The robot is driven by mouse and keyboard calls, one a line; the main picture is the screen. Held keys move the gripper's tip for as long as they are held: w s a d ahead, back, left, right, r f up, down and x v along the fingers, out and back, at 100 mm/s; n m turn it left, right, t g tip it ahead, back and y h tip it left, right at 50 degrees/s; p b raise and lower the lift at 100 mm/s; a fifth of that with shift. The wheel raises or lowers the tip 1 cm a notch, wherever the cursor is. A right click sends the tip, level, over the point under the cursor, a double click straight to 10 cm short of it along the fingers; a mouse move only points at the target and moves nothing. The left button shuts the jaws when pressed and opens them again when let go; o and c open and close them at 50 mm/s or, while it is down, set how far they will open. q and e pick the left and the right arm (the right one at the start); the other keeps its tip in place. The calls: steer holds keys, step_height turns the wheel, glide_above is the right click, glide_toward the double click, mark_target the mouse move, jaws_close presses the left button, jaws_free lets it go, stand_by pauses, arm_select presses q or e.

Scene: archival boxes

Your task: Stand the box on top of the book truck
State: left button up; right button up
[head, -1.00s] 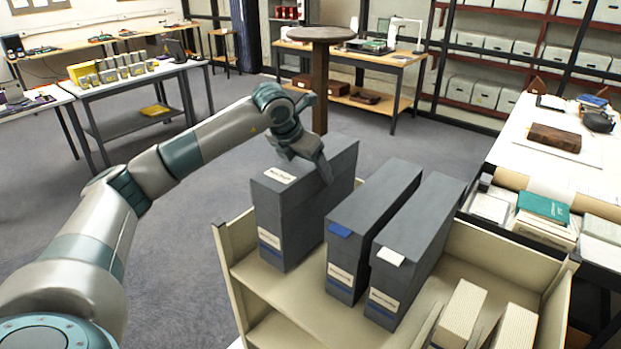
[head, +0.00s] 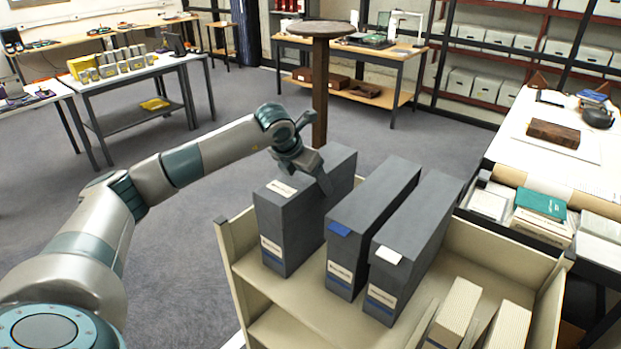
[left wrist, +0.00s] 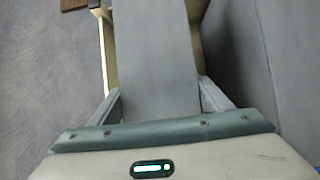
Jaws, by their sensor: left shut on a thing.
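A tall dark grey archival box (head: 285,228) with a white label on its top stands upright at the left end of the cream book truck's top (head: 307,301). My left gripper (head: 318,177) is shut on this box, its fingers on either side near the top. In the left wrist view the box (left wrist: 157,65) runs between the two fingers (left wrist: 158,103). Two similar grey boxes stand upright to its right, one with a blue tab (head: 345,243) and one with a white tab (head: 400,257). The held box's underside is hidden, so I cannot tell whether it touches the truck. My right gripper is not in view.
Several cream volumes (head: 455,312) stand at the truck's right end. A round-topped wooden stand (head: 320,30) rises behind the truck. A white-topped table with books (head: 541,204) is at the right. Grey floor (head: 215,210) is open at the left.

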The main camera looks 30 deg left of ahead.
mark_target(295, 180)
arm_select(q)
steer(key=o, duration=2.1)
steer(key=shift+c, duration=0.2)
steer(key=shift+s+r, duration=0.1)
steer(key=shift+r, duration=0.1)
steer(key=shift+s+r+b, duration=0.15)
steer(key=shift+r+b, duration=0.05)
steer(key=shift+b, duration=0.1)
steer(key=b+v, duration=0.4)
steer(key=v, duration=0.6)
steer(key=shift+s+r, duration=0.3)
steer(key=shift+r, duration=0.2)
